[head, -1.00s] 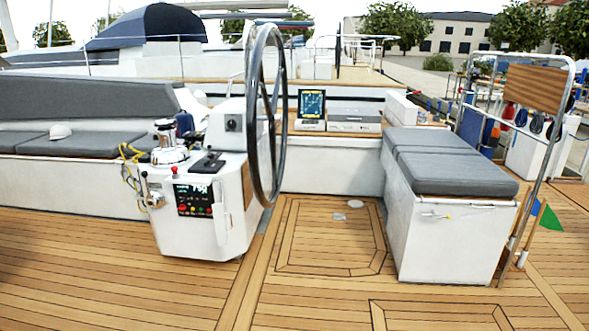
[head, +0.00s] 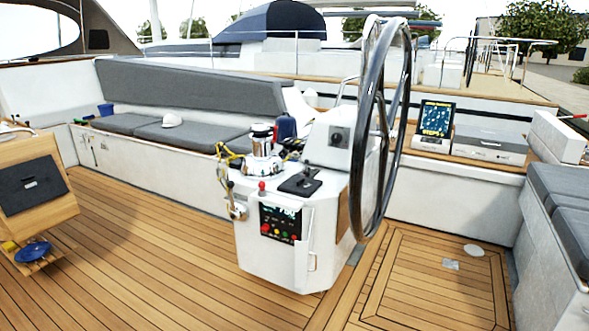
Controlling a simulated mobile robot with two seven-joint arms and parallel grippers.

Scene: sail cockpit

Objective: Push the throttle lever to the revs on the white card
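The white helm pedestal (head: 270,262) stands in the middle of the head view. A chrome lever with a knob (head: 236,208) hangs on its left side and looks like the throttle lever. A small red-topped knob (head: 262,188) stands on the pedestal's top edge. A black panel (head: 281,223) on the front has a lit readout, too small to read, and coloured buttons. A white strip (head: 302,250) is on the front right; I cannot tell whether it is the white card. Neither of my grippers is in view.
The large steering wheel (head: 380,130) rises at the pedestal's right. A chrome winch (head: 262,155) sits on top. A grey-cushioned bench (head: 130,122) runs behind. A wooden cabinet (head: 35,185) stands at far left. The teak deck (head: 165,250) before the pedestal is clear.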

